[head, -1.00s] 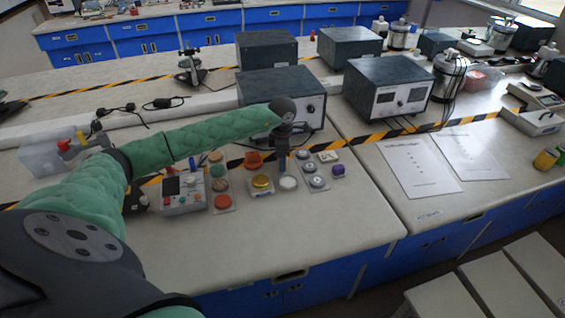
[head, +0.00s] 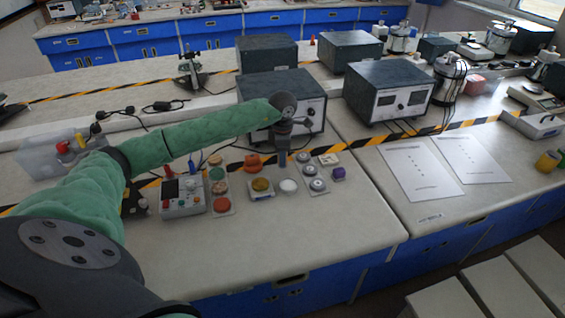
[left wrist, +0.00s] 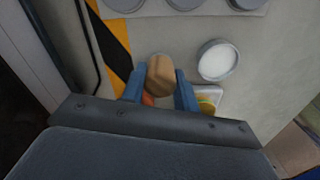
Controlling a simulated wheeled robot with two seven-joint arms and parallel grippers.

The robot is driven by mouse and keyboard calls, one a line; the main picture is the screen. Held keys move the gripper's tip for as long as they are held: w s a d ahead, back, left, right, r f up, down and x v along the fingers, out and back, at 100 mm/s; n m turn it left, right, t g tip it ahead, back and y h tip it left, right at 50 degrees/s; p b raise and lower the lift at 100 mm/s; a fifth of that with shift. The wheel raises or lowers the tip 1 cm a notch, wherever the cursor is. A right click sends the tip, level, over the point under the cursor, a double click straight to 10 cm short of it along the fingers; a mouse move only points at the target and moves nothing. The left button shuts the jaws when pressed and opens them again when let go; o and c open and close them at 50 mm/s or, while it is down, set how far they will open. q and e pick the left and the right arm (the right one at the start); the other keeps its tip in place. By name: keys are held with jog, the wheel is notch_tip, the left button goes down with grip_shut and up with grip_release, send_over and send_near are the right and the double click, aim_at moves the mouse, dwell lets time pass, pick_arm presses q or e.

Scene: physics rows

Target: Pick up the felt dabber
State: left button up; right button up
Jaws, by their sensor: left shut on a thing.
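My left gripper (head: 282,161) is over the small parts on the bench, fingers pointing down. In the left wrist view, its two blue fingers (left wrist: 160,88) are shut on a tan, rounded piece, which I take to be the felt dabber (left wrist: 160,72). Its lower part is hidden, and I cannot make it out in the head view. A white round dish (head: 289,186) lies just in front of the gripper; it also shows in the left wrist view (left wrist: 218,61). My right gripper is not in view.
An orange knobbed piece (head: 253,162) and a yellow-topped tin (head: 261,186) stand close by. A plate with grey discs (head: 317,185) lies to the right. A control box (head: 183,198) is at left, and a dark power unit (head: 388,90) behind. The bench front is clear.

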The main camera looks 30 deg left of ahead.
pick_arm(q)
jog(key=shift+w+d+r+b, duration=0.15)
jog(key=shift+d+r+b, duration=0.15)
jog(key=shift+d+r, duration=0.25)
jog(key=shift+w+d+r+b, duration=0.15)
jog(key=shift+d+r+b, duration=0.1)
jog(key=shift+d+r, duration=0.3)
jog(key=w+d+r+b, duration=0.2)
jog(key=d+r, duration=0.4)
jog(key=d, duration=0.3)
jog(key=shift+w+b, duration=0.3)
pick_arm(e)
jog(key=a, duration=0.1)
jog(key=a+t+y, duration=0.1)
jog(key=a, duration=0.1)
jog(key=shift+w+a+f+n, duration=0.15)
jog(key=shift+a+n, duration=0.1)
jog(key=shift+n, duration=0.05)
pick_arm(q)
jog(key=o, duration=0.5)
jog(key=c, duration=0.3)
jog(key=n, duration=0.3)
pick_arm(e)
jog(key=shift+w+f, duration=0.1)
